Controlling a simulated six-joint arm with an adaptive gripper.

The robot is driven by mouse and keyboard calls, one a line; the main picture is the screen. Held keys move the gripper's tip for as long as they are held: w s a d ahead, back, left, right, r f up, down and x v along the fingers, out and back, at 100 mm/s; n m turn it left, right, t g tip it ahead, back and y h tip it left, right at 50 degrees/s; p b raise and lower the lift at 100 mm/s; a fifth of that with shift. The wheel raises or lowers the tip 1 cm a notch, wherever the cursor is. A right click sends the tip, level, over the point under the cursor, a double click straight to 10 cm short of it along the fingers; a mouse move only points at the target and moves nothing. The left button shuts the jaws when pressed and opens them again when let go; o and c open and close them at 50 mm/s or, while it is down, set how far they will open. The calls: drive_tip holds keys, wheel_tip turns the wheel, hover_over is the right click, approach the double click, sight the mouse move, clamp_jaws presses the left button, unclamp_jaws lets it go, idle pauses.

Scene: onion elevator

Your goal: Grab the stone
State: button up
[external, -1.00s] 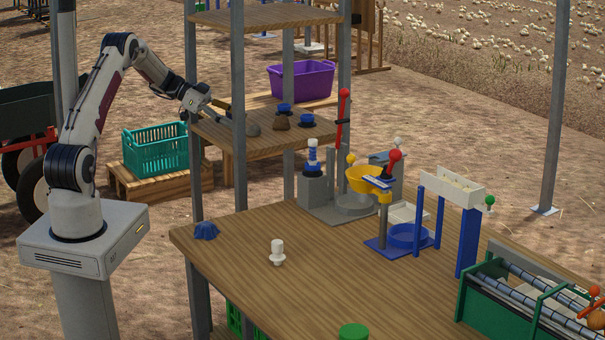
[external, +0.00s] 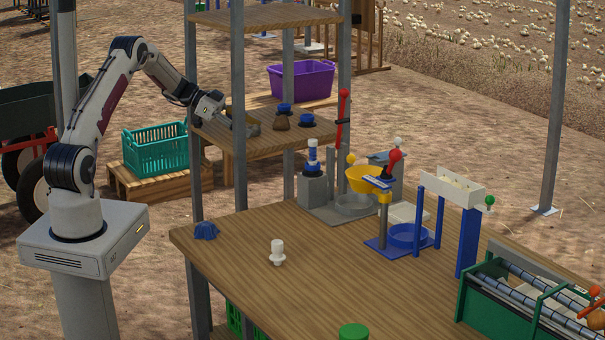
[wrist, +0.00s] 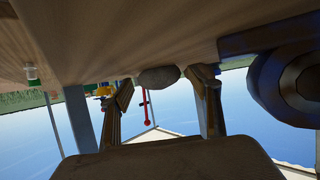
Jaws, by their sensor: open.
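The stone (wrist: 158,77) is a smooth grey-brown lump. In the wrist view, which looks upside down, it rests against the wooden shelf board between my two fingers. In the external view the stone (external: 254,130) lies on the left part of the middle shelf (external: 265,146), partly hidden by my fingers. My gripper (external: 243,124) is low over that shelf, right at the stone. In the wrist view my gripper (wrist: 164,86) is open, with one finger to each side of the stone and gaps visible between.
Two blue-topped weights, one brown (external: 283,118) and one dark (external: 307,121), stand right of the stone. A grey post (external: 238,70) rises close to my gripper. The upper shelf (external: 265,17) is above. A red-handled lever (external: 343,110) is at the shelf's right.

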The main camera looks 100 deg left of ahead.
drive_tip(key=c, duration=1.3)
drive_tip(key=shift+c, duration=0.2)
drive_tip(key=shift+r, duration=0.1)
drive_tip(key=shift+r, duration=0.65)
wheel_tip(320, 180, up, 2)
drive_tip(key=shift+r, duration=0.1)
drive_tip(key=s, duration=3.2)
